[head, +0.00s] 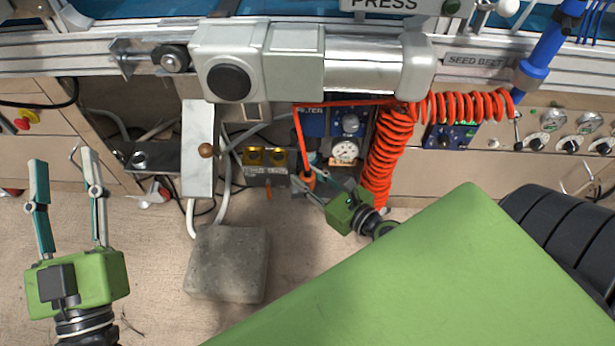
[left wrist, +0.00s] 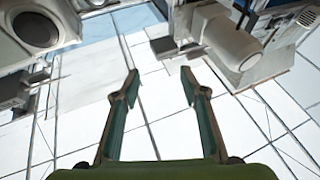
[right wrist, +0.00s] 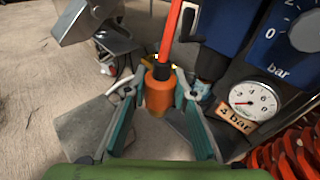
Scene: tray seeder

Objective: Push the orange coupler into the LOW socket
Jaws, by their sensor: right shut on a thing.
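The orange coupler (head: 308,181) hangs on the end of a red hose below the machine. My right gripper (head: 306,187) is shut on it. In the right wrist view the coupler (right wrist: 159,92) sits upright between my two fingers, with the hose leaving its top. A small block with two brass-coloured sockets (head: 265,157) is just left of the coupler in the head view, apart from it. Its label is too small to read, so I cannot tell which socket is LOW. My left gripper (head: 66,168) is open and empty at the far left.
A pressure gauge (head: 345,150) and blue regulator (head: 350,124) are right of the coupler. The coiled red hose (head: 388,150) hangs beside my right gripper. A grey stone block (head: 228,264) lies on the floor. A white pedal-like plate (head: 198,150) hangs left of the sockets.

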